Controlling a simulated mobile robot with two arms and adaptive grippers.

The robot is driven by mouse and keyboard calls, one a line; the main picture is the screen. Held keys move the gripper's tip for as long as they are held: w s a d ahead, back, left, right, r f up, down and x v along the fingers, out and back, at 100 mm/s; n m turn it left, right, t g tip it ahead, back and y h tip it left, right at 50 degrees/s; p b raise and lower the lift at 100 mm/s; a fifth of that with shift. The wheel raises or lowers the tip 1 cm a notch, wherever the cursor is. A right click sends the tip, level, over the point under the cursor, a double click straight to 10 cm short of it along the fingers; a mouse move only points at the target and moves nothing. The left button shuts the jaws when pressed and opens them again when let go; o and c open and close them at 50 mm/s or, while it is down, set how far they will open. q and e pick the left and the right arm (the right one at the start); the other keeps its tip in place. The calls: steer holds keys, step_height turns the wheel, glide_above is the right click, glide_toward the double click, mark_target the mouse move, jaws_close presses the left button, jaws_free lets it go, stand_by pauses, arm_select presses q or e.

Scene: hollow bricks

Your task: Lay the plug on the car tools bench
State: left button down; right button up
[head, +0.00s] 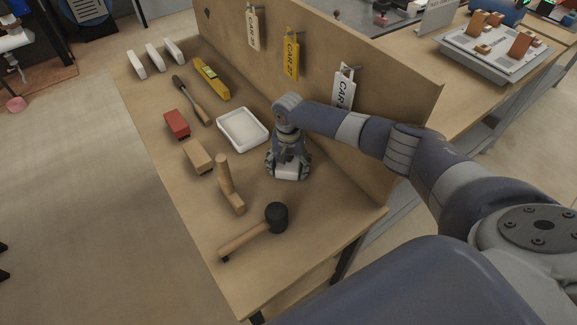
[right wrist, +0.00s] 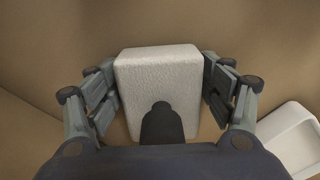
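The car tools bench (head: 170,210) is a long wooden top with an upright back panel bearing hanging "CAR" tags. My right gripper (head: 289,170) reaches down over its right half. In the right wrist view, the gripper (right wrist: 160,95) has a finger against each side of a pale white block (right wrist: 158,75), likely the plug, and looks shut on it. The block (head: 290,174) also shows below the fingers in the head view, low over the bench top. I cannot tell whether it touches the wood. My left gripper is not in view.
A white tray (head: 243,144) lies left of the gripper. A black-headed mallet (head: 275,217), a wooden hammer-like tool (head: 227,185), a tan block (head: 198,157), a red block (head: 177,123), a screwdriver (head: 190,100) and a yellow level (head: 211,79) lie around. The back panel (head: 340,140) stands close behind.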

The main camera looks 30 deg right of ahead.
steer(key=shift+f, duration=0.4)
steer(key=shift+r, duration=0.3)
